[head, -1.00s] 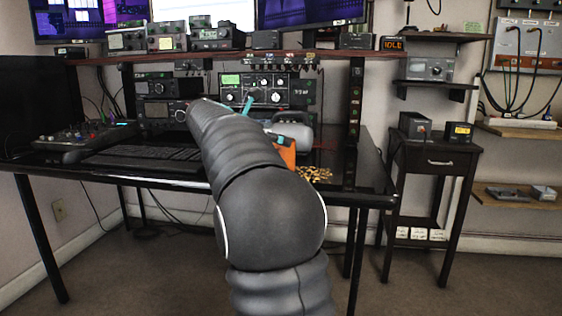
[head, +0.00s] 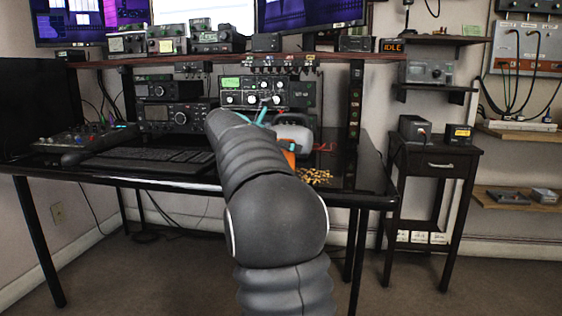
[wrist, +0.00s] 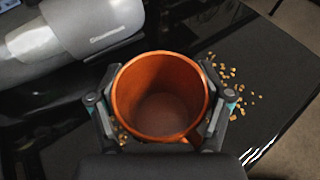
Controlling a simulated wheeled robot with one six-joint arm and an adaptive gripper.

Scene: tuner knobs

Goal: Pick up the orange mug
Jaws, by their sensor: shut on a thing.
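The orange mug (wrist: 160,125) is between the two fingers of my gripper (wrist: 160,98) in the wrist view. I look down into its open, empty-looking inside. The fingers press on its left and right sides, and the gripper is shut on it. Part of the handle shows at the lower rim. In the head view only a small orange patch of the mug (head: 290,158) shows beside my arm, which hides the rest. I cannot tell whether its base touches the desk.
A grey handheld device (wrist: 75,38), perhaps a vacuum, lies close to the mug's upper left. Small tan bits (head: 315,176) are scattered on the black desk (head: 362,165) near its right edge. A keyboard (head: 150,158) lies left. Radio gear (head: 250,92) stands behind.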

